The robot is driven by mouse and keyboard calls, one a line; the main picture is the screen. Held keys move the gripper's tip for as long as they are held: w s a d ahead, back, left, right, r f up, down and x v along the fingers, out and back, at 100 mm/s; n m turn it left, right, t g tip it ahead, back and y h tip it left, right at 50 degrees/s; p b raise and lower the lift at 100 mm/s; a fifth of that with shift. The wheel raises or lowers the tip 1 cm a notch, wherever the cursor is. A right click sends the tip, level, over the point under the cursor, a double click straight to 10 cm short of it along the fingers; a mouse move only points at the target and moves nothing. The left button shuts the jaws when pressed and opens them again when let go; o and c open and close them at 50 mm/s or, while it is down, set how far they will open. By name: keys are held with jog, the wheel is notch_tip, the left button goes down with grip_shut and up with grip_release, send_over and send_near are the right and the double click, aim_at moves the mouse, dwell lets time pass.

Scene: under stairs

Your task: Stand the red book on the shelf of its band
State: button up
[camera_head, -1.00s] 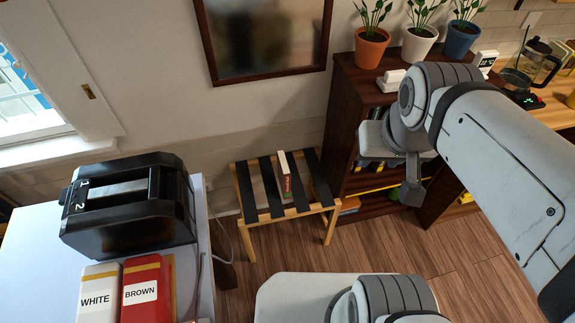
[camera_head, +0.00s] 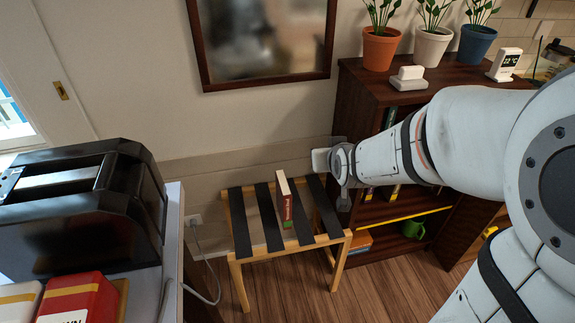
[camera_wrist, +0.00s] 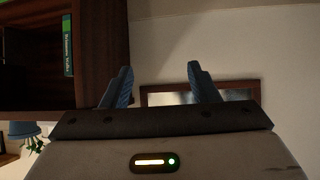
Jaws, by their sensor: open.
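The red book (camera_head: 286,203) stands upright on the black straps of a low wooden rack (camera_head: 236,254), with pale pages on top and a red spine facing front. My gripper (camera_head: 326,162) is open and empty, above and right of the book in the head view, beside the dark bookcase's left side. In the wrist view its two blue-grey fingers (camera_wrist: 160,82) are spread with nothing between them. The dark bookcase (camera_head: 369,92) has a yellow band (camera_head: 405,217) along a lower shelf edge. My arm hides much of its upper opening. A green-spined book (camera_wrist: 68,46) shows in the wrist view.
A black toaster (camera_head: 85,215) and boxes stand on a white-topped surface at left. A framed panel (camera_head: 263,45) hangs behind the rack.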

jog(key=w+a+f+n+t+y+b, duration=0.1)
jog(key=w+a+f+t+b, duration=0.15)
jog(key=f+b, duration=0.5)
jog(key=w+a+f+t+y+b, duration=0.1)
jog(key=w+a+f+b, duration=0.25)
jog(key=f, duration=0.65)
jog(key=t+b, duration=0.2)
jog(key=b, duration=0.6)
send_over(289, 209)
jog(key=v, duration=0.3)
jog(key=shift+n+y, duration=0.3)
jog(key=shift+y, duration=0.1)
jog(key=f, duration=0.9)
jog(key=shift+d+f, duration=0.2)
jog(key=shift+t, duration=0.55)
jog(key=f+b, duration=0.1)
jog(key=f, duration=0.2)
jog(key=f+b, duration=0.1)
jog(key=f, duration=0.2)
jog(key=shift+a+f, duration=0.15)
jog(key=shift+a, duration=0.1)
jog(key=b+x, duration=0.1)
jog(key=x, duration=0.2)
jog(key=b+x, duration=0.1)
jog(key=x, duration=0.3)
jog(key=shift+w+a+f, duration=0.1)
jog(key=shift+w+a, duration=0.15)
jog(key=shift+a, duration=0.05)
grip_shut()
